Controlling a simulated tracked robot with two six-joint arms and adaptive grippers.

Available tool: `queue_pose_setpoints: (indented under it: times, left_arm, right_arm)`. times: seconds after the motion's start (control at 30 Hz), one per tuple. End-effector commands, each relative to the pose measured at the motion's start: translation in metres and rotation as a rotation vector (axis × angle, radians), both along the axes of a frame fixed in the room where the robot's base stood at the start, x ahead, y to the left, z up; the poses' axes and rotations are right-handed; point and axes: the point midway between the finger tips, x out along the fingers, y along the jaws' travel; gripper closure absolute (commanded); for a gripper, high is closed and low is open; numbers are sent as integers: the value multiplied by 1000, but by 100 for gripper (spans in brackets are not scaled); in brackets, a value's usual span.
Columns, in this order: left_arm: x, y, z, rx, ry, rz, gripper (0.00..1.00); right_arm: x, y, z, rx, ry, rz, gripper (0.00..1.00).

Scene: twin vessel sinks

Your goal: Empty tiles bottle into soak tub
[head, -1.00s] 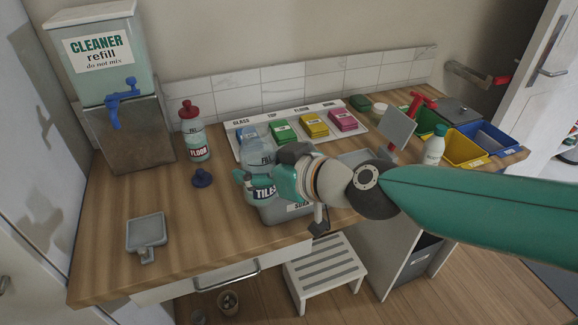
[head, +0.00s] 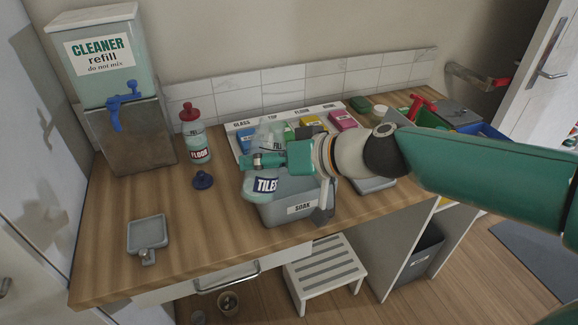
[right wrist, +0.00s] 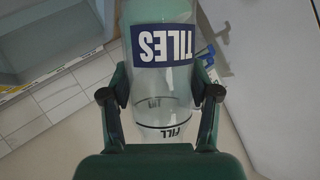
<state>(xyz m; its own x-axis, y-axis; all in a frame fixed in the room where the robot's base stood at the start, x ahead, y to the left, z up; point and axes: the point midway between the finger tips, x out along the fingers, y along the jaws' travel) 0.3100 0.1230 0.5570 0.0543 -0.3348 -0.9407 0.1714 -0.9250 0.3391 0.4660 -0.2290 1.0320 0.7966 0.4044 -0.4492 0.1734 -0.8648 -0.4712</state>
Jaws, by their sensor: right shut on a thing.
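The clear tiles bottle (head: 262,188) has a dark blue TILES label and a FILL mark. It is tilted a little in the head view, in front of the grey soak tub (head: 302,209) and overlapping its left end. My right gripper (head: 268,161) is shut on the bottle near the FILL mark. In the right wrist view the fingers (right wrist: 162,100) sit on both sides of the bottle (right wrist: 162,75), whose label reads upside down. The bottle's mouth and most of the tub's inside are hidden. My left gripper is not in view.
A red-capped floor bottle (head: 194,138) and a cleaner dispenser (head: 105,85) stand behind. A tray of coloured pads (head: 243,150) lies by the wall.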

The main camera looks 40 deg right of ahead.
Motion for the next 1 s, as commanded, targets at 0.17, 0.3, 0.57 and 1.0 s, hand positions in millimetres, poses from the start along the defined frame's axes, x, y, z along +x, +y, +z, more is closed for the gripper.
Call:
queue_pose_setpoints:
  times: [0.17,0.3,0.57,1.0]
  left_arm:
    - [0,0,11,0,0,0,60]
    - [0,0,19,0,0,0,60]
    - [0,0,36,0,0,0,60]
    - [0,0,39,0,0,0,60]
  right_arm:
    - [3,-5,2,79,43,-4,91]
    - [4,-8,1,141,76,-3,91]
    - [3,-6,-2,256,138,-1,91]
    - [2,-2,-21,370,198,1,91]
